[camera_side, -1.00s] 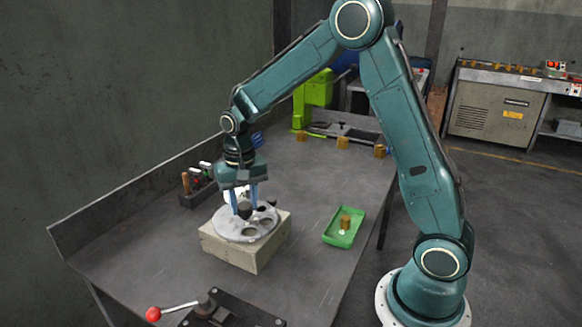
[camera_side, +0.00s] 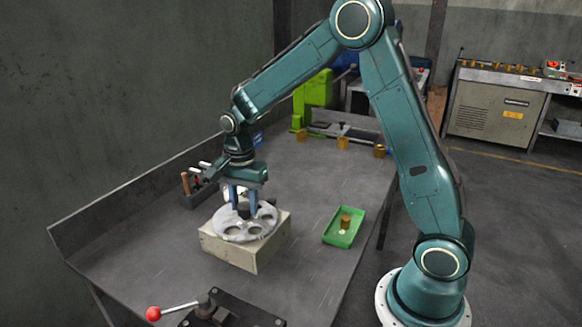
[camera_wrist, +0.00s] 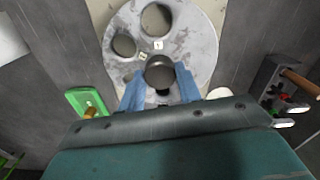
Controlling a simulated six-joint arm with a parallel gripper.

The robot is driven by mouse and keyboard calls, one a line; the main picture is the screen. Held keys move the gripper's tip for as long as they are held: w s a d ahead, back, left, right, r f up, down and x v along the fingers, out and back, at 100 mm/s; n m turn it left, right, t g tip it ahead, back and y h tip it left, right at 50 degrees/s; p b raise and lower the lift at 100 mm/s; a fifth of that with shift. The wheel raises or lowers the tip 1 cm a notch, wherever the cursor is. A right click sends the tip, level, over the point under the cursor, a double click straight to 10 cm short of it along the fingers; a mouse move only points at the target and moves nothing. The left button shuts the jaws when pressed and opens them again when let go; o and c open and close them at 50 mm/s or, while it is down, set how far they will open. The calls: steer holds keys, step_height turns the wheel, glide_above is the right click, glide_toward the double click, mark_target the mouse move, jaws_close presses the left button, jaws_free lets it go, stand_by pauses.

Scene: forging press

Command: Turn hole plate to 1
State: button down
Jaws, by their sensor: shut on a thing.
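The hole plate (camera_side: 245,228) is a round grey disc with several holes, lying flat on a pale block (camera_side: 228,254). A dark round knob (camera_side: 243,210) stands at its centre. My gripper (camera_side: 243,213) is over the plate, pointing down, with its blue fingers shut on the knob. In the wrist view the fingers sit on both sides of the knob (camera_wrist: 159,71). The hole plate (camera_wrist: 197,50) also shows there, with holes of different sizes and small white number labels (camera_wrist: 158,44). The numbers are too small to read surely.
A green tray (camera_side: 356,231) holding a brass-coloured piece (camera_side: 346,222) is right of the block. A tool holder (camera_side: 200,192) stands behind left. A red-knobbed lever (camera_side: 153,314) is at the front. A green machine (camera_side: 312,98) stands at the back. The table between block and tray is clear.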

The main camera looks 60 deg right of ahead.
mark_target(245, 205)
stand_by(0.3)
steer(key=c, duration=1)
jaws_free()
steer(key=shift+o, duration=0.2)
step_height(245, 205, up, 14)
